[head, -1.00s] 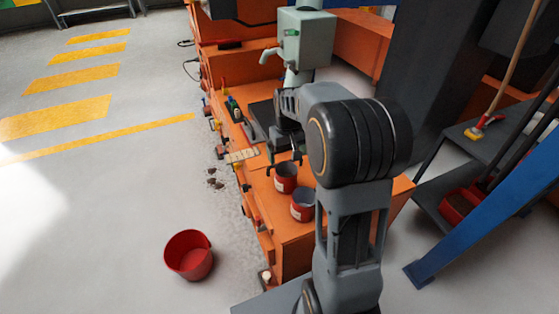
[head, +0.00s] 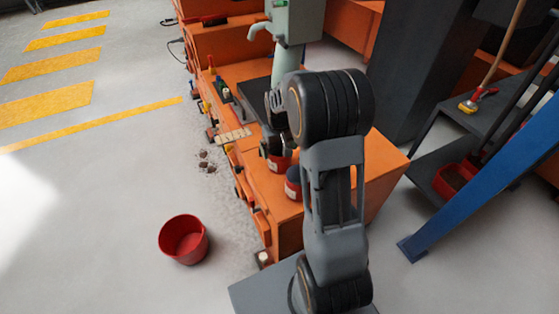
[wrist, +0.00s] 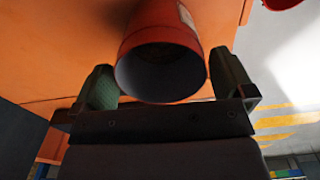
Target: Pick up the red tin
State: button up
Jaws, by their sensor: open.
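Two red tins stand on the orange bench (head: 380,165). The farther red tin (head: 278,163) is partly hidden by my gripper in the head view. The nearer tin (head: 292,189) is partly behind my arm. In the wrist view, one red tin (wrist: 165,20) has its dark open mouth towards the camera. My gripper (wrist: 165,82) is open, with one green-padded finger on each side of this tin.
A red bucket (head: 184,240) stands on the floor at the left. A pale green machine (head: 295,30) rises behind the tins. A blue post (head: 480,170) and dark shelves stand at the right. The floor at the left is mostly clear.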

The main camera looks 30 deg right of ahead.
aim_at(279, 155)
notch_tip(279, 155, down, 4)
jog(key=shift+r+b, duration=0.15)
jog(key=shift+b, duration=0.45)
jog(key=c, duration=1.2)
jog(key=shift+o, duration=0.2)
jog(key=shift+r, duration=0.1)
jog(key=shift+r+p, duration=0.45)
jog(key=shift+r, duration=0.25)
jog(key=s+a+r+p, duration=0.1)
jog(key=a+r+p, duration=0.4)
jog(key=a+r, duration=0.6)
jog(key=a, duration=0.3)
jog(key=shift+r, duration=0.3)
